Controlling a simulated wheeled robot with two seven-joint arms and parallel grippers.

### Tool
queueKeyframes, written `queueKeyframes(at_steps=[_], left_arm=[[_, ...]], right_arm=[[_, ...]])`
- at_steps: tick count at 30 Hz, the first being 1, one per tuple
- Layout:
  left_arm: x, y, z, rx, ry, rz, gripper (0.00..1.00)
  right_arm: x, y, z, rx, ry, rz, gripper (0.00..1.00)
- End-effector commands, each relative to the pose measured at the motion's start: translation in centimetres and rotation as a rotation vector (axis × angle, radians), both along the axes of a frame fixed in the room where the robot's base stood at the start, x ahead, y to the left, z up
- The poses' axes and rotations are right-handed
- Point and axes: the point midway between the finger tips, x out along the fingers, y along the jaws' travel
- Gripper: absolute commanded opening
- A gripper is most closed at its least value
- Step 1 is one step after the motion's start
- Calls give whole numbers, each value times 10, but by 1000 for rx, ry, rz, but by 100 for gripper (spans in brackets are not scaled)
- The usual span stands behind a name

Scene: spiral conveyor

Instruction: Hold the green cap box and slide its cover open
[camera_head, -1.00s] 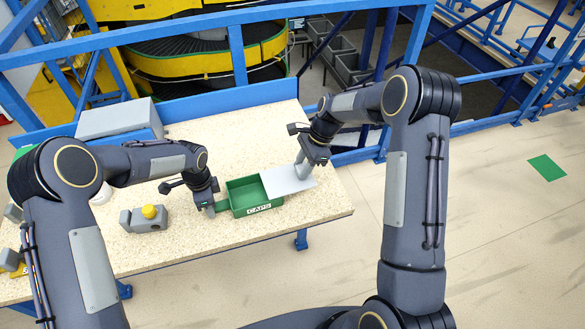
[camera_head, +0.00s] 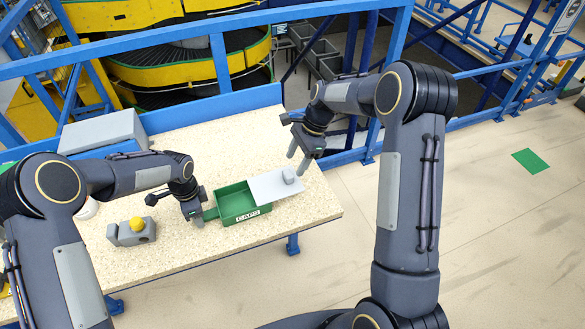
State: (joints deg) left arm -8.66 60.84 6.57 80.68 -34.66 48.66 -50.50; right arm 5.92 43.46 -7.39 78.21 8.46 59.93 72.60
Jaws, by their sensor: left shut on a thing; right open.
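The green cap box (camera_head: 233,205), labelled CAPS, sits on the speckled table. Its left part is uncovered and the inside looks empty. The light grey cover (camera_head: 268,190) is slid to the right and reaches past the box's right end. A grey knob (camera_head: 289,175) stands on the cover. My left gripper (camera_head: 199,217) is shut on the green cap box at its left end. My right gripper (camera_head: 298,162) is open, above and beside the knob, apart from it.
A grey block with a yellow button (camera_head: 137,223) stands on the table left of the box. A grey case (camera_head: 103,131) lies at the back left. The speckled table (camera_head: 180,250) is bare in front of the box. Blue rails run behind it.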

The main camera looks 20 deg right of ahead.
Motion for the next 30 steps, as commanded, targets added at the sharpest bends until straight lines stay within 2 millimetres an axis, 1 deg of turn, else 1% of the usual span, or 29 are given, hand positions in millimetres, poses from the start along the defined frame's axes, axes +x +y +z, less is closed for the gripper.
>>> queueKeyframes(at_steps=[1,3,6,10,15,25,26,30], left_arm=[[-1,3,-3,7,5,1,3],[-1,3,-3,7,5,1,3],[-1,3,-3,7,5,1,3],[-1,3,-3,7,5,1,3],[-1,3,-3,7,5,1,3],[-1,3,-3,8,5,1,3],[-1,3,-3,8,5,1,41],[-1,3,-2,6,4,1,59]], right_arm=[[1,-5,11,-1,-6,-1,56],[1,-11,25,-1,-5,-2,56],[1,-18,42,-1,-5,-2,56],[1,-25,58,-1,-4,-2,56],[0,-28,66,0,-1,0,56],[0,-28,66,0,-1,0,56],[0,-28,66,0,-1,0,56],[0,-28,67,0,-1,0,56]])
